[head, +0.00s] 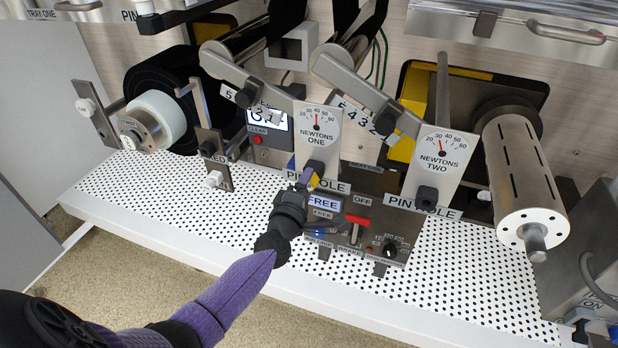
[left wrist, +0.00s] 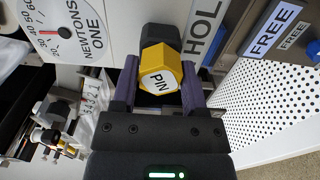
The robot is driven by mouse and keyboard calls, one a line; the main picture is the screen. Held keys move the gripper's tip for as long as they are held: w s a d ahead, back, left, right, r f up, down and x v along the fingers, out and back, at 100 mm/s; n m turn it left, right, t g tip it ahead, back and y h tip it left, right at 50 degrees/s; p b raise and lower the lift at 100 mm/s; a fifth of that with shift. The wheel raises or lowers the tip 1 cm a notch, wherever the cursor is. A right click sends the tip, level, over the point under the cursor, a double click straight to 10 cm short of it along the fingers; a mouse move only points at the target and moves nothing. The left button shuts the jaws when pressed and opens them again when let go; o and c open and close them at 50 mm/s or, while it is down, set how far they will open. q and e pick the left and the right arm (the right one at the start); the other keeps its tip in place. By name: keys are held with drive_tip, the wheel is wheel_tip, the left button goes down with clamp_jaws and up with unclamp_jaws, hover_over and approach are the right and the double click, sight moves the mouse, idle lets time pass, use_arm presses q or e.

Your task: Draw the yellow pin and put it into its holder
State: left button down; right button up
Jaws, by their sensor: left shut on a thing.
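The yellow pin (left wrist: 160,85), a hexagonal head marked PIN, shows between the purple fingers of my left gripper (left wrist: 160,92). My left gripper is shut on it. Behind the head is a dark hexagonal collar (left wrist: 160,36) on the NEWTONS ONE plate; the pin appears to be in line with it, and its shaft is hidden. In the head view my left gripper (head: 309,180) is at the lower part of that plate (head: 318,128), beside the PIN HOLE label, partly covering it. I cannot make out the pin's holder for certain. My right gripper is not in view.
A control box (head: 352,240) with a FREE display and red lever sits just below the gripper. The NEWTONS TWO plate (head: 440,158) and a metal roller (head: 518,185) stand to the right. A pale roll (head: 158,116) is at left. The perforated white bench (head: 130,195) is clear at front left.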

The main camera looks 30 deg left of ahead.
use_arm(q)
drive_tip(key=shift+c, duration=2.2)
unclamp_jaws()
drive_tip(key=o, duration=0.4)
drive_tip(key=shift+w, duration=0.1)
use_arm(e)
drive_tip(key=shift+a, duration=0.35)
use_arm(q)
drive_tip(key=p+v, duration=0.3)
drive_tip(key=v, duration=0.6)
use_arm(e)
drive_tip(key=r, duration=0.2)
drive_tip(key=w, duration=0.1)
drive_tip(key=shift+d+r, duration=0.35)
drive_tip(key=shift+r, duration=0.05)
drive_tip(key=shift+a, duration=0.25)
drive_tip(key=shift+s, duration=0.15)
